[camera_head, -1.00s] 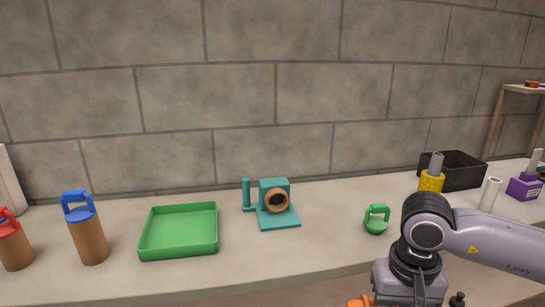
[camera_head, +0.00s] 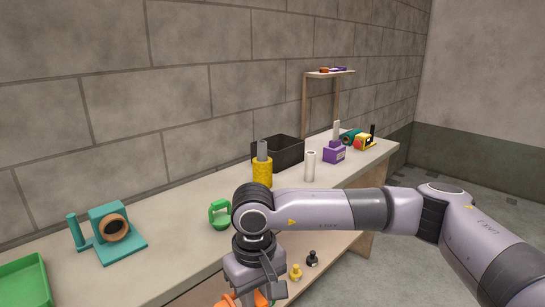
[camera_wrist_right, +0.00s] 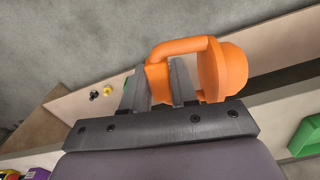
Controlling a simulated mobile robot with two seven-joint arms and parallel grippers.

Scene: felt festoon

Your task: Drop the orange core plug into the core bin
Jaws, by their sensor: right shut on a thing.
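The orange core plug (camera_wrist_right: 215,68) hangs in my right gripper (camera_wrist_right: 160,75), whose fingers close on its loop handle in the wrist view. In the head view only bits of the orange plug (camera_head: 262,298) show at the bottom edge, below my right wrist; the fingertips are hidden there. A black open bin (camera_head: 291,158), which looks like the core bin, stands at the back of the bench against the wall. My gripper is in front of the bench, nearer to me and left of the bin. The bin's inside is mostly hidden. My left gripper is out of view.
A yellow roll (camera_head: 262,172) with a grey core stands just before the bin. A white tube (camera_head: 310,165) and a purple block (camera_head: 335,154) are to the right. A green plug (camera_head: 219,213), teal stand (camera_head: 120,237) and green tray (camera_head: 22,286) are left.

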